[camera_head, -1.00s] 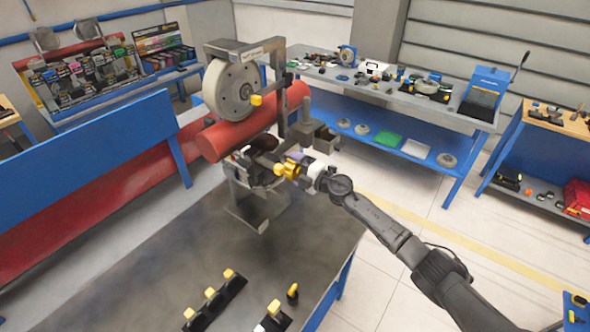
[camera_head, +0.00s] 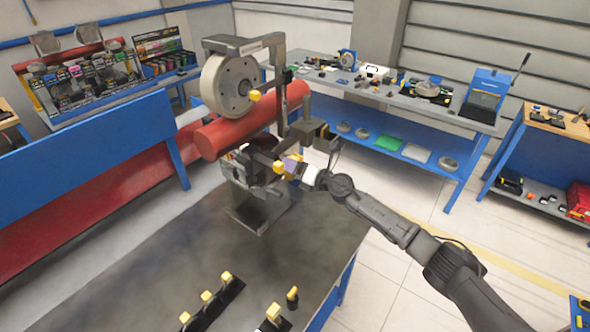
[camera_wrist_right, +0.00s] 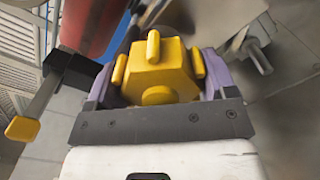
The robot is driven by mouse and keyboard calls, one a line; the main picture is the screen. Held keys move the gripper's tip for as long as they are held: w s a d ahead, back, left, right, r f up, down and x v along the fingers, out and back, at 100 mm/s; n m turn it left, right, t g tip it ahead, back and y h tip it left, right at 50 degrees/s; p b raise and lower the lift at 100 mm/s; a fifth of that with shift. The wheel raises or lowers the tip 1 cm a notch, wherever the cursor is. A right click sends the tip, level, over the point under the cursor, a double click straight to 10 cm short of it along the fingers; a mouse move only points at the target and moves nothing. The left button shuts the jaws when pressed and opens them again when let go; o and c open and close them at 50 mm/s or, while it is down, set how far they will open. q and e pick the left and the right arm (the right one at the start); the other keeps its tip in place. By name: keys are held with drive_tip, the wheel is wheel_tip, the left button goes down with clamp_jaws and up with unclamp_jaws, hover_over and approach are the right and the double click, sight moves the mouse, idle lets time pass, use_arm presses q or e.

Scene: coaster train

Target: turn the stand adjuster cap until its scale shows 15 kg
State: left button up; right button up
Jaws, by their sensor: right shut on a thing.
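The stand (camera_head: 272,42) is a grey metal frame holding a large pale wheel (camera_head: 222,88) against a red roller. Its yellow lobed adjuster cap (camera_head: 289,162) sits on the stand's lower right side. The cap fills the middle of the right wrist view (camera_wrist_right: 158,70), with rounded lobes around a blocky body. My right gripper (camera_head: 296,166) has its purple fingers on both sides of the cap and is shut on it; the fingers also show in the wrist view (camera_wrist_right: 160,85). I cannot see a readable scale, so the kg value cannot be told. My left gripper is not in view.
The red roller (camera_head: 215,138) runs behind the stand. A grey table (camera_head: 165,262) lies in front, with yellow-topped parts (camera_head: 207,297) near its front edge. A blue-edged bench (camera_head: 440,107) with tools stands behind on the right. A yellow knob (camera_head: 254,96) sits by the wheel.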

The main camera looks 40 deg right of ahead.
drive_tip(key=n+b, duration=0.1)
drive_tip(key=n, duration=0.4)
drive_tip(key=shift+n+b, duration=0.3)
drive_tip(key=shift+b, duration=0.05)
drive_tip(key=n+b, duration=0.1)
drive_tip(key=n, duration=0.3)
drive_tip(key=shift+n, duration=0.3)
drive_tip(key=n+b, duration=0.1)
drive_tip(key=n, duration=0.4)
drive_tip(key=shift+a+b, duration=0.1)
drive_tip(key=shift+b, duration=0.3)
drive_tip(key=n+b, duration=0.1)
drive_tip(key=n, duration=0.4)
drive_tip(key=shift+f+b, duration=0.15)
drive_tip(key=shift+b, duration=0.15)
drive_tip(key=n+b, duration=0.2)
drive_tip(key=n, duration=0.1)
drive_tip(key=shift+f, duration=0.1)
drive_tip(key=n+b, duration=0.6)
drive_tip(key=b, duration=0.1)
drive_tip(key=shift+f+n, duration=0.1)
drive_tip(key=shift+n, duration=0.2)
drive_tip(key=shift+n+b, duration=1.4)
drive_tip(key=shift+n, duration=0.2)
drive_tip(key=shift+r, duration=0.2)
